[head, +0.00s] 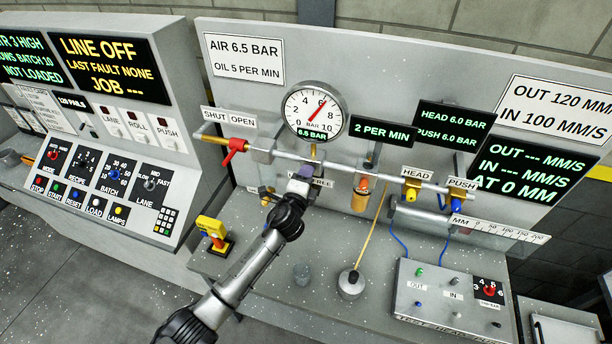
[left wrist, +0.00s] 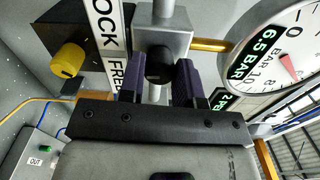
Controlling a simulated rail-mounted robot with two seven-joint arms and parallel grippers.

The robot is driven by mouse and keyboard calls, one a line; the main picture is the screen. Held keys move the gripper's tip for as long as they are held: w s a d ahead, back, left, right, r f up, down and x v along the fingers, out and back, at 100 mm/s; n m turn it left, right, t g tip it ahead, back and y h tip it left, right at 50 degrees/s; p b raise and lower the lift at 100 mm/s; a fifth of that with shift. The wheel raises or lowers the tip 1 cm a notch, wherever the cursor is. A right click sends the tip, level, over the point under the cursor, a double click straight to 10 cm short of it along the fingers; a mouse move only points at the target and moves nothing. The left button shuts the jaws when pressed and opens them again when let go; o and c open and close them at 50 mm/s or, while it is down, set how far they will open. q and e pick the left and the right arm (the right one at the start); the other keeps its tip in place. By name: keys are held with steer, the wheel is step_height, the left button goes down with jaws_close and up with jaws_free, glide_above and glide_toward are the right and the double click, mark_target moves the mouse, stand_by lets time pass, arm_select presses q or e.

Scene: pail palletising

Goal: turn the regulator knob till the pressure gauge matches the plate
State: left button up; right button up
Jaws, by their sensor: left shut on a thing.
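The air plate (head: 243,58) reads "AIR 6.5 BAR, OIL 5 PER MIN". The round pressure gauge (head: 314,112) has a red needle, and its green readout (head: 312,134) shows 6.5 BAR. In the left wrist view the gauge (left wrist: 285,58) is partly cut off, with 6.5 BAR on its readout. My left gripper (head: 301,182) is below the gauge at the regulator. In the left wrist view its purple fingers (left wrist: 158,82) are shut on the dark regulator knob (left wrist: 158,66), under the grey regulator body (left wrist: 163,25). The arm and gripper hide the knob in the head view. My right gripper is not in view.
A red-handled valve (head: 234,150) is left of the regulator, beside the SHUT/OPEN label. An oil bowl (head: 361,192) hangs to the right. A yellow-topped switch box (head: 213,230) stands on the bench. A lock/free label (left wrist: 110,45) runs beside the regulator. A control console (head: 110,130) stands left.

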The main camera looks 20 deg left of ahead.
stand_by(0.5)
arm_select(q)
steer(key=o, duration=0.9)
steer(key=shift+s, duration=0.1)
steer(key=shift+s+d+b, duration=0.15)
steer(key=shift+s+b, duration=0.3)
steer(key=shift+s, duration=3)
steer(key=shift+s+d+b, duration=0.15)
steer(key=shift+s+b, duration=0.3)
steer(key=shift+s, duration=2.95)
